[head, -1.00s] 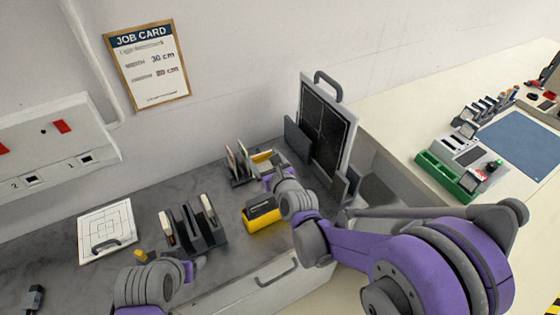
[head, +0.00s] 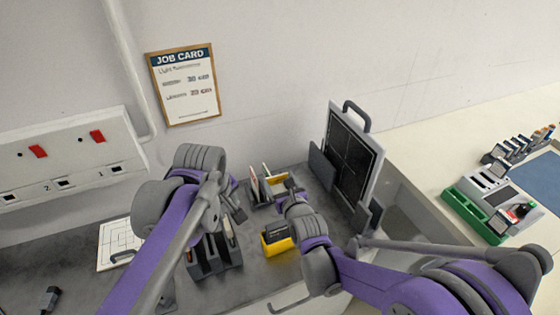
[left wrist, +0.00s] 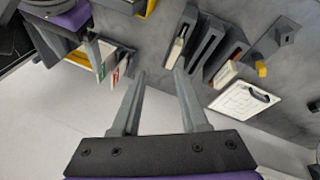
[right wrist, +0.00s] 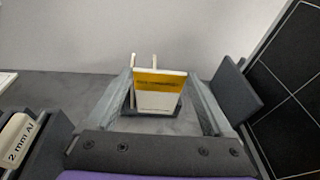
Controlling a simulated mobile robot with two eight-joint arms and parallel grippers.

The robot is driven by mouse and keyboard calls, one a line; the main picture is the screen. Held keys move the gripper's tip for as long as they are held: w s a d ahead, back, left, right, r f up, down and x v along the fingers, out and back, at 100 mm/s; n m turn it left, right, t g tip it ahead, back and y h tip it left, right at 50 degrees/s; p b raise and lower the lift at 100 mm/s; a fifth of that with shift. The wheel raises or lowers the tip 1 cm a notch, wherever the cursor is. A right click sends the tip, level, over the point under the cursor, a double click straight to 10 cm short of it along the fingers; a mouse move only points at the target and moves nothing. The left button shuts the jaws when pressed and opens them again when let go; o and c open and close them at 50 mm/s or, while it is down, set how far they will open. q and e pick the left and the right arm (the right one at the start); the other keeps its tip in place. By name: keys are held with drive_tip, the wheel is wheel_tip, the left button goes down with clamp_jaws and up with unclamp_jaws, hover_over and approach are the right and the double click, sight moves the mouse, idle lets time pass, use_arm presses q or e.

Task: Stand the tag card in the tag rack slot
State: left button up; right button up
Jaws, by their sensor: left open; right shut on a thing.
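The tag card, white with a yellow band (right wrist: 160,82), is held between the fingers of my right gripper (right wrist: 163,90), which is shut on it. In the head view the card (head: 279,178) is at the small dark tag rack (head: 262,201). Other thin cards (head: 254,182) stand in the rack. The card's lower edge is over or in the rack; I cannot tell whether it is seated. My left gripper (left wrist: 160,68) is open and empty, above the counter beside the rack.
A slotted dark holder with plates (head: 215,262) and a yellow box (head: 277,243) stand in front of the tag rack. A tall black panel with a handle (head: 352,150) stands to its right. A white board (head: 113,238) lies at left.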

use_arm(q)
drive_tip(key=w+d+r+n+g, duration=0.2)
drive_tip(key=w+d+n, duration=0.4)
drive_tip(key=w, duration=0.3)
drive_tip(key=n, duration=0.6)
approach(278, 186)
drive_tip(key=shift+g+y, duration=0.3)
drive_tip(key=f, duration=0.3)
drive_tip(key=w+f, duration=0.1)
drive_tip(key=f, duration=0.2)
drive_tip(key=w+f, duration=0.1)
drive_tip(key=f, duration=0.2)
drive_tip(key=shift+d+f, duration=0.15)
drive_tip(key=shift+f, duration=0.25)
clamp_jaws()
use_arm(e)
drive_tip(key=o, duration=1.5)
drive_tip(key=shift+s, duration=0.15)
